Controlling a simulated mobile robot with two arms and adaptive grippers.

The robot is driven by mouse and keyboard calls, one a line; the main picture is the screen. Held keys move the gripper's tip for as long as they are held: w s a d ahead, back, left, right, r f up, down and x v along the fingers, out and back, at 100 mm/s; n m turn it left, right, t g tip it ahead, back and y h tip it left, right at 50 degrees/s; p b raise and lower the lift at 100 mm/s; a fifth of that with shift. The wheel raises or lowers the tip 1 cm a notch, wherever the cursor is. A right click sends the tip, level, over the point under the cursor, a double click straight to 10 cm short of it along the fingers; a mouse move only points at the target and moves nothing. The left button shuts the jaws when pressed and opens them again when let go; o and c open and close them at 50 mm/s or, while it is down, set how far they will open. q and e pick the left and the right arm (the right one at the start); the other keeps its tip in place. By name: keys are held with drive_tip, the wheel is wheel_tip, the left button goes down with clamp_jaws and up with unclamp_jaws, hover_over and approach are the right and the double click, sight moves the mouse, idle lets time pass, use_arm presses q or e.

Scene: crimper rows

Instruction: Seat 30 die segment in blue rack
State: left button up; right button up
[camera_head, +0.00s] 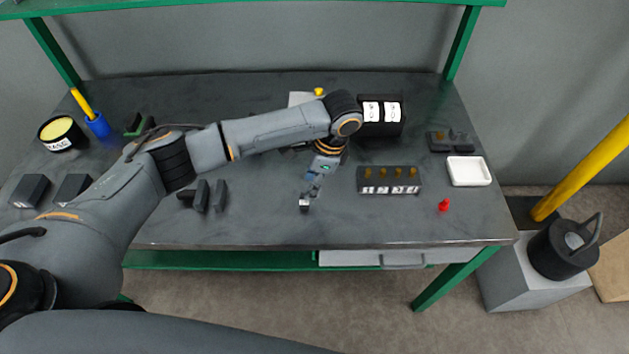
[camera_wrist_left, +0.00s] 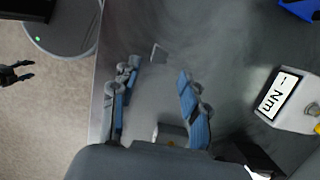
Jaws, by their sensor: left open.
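My left gripper (camera_head: 309,190) points down over the middle front of the bench, open; its two blue-padded fingers stand apart in the left wrist view (camera_wrist_left: 157,90). A small grey block with a pale face (camera_head: 304,204), possibly the die segment, is at the fingertips in the head view; I cannot read its marking or tell whether they touch. A dark slate rack (camera_head: 390,171) with several brass pegs and white labels lies to the gripper's right; its blue is not clear. A dark claw shape (camera_wrist_left: 15,75), probably my right gripper, is small at the left wrist view's edge.
A red piece (camera_head: 444,205) and a white tray (camera_head: 468,171) lie right of the rack. A black unit with two white dials (camera_head: 381,115) stands behind it. Dark tools (camera_head: 210,195) lie left of the gripper. The bench front between the tools and the rack is mostly clear.

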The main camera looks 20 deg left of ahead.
sight(304, 201)
use_arm(q)
drive_tip(key=b+x, duration=0.2)
drive_tip(key=shift+a+f, duration=0.1)
drive_tip(key=shift+f, duration=0.2)
drive_tip(key=shift+s+f, duration=0.1)
drive_tip(key=shift+f, duration=0.15)
drive_tip(key=x, duration=0.2)
drive_tip(key=shift+a+f, duration=0.15)
drive_tip(key=shift+f, duration=0.2)
drive_tip(key=shift+a+f, duration=0.15)
drive_tip(key=shift+f, duration=0.35)
use_arm(e)
drive_tip(key=f, duration=0.3)
drive_tip(key=shift+a+f, duration=0.2)
drive_tip(key=shift+a, duration=0.1)
use_arm(q)
clamp_jaws()
drive_tip(key=shift+r, duration=0.1)
use_arm(e)
drive_tip(key=shift+d+r, duration=0.1)
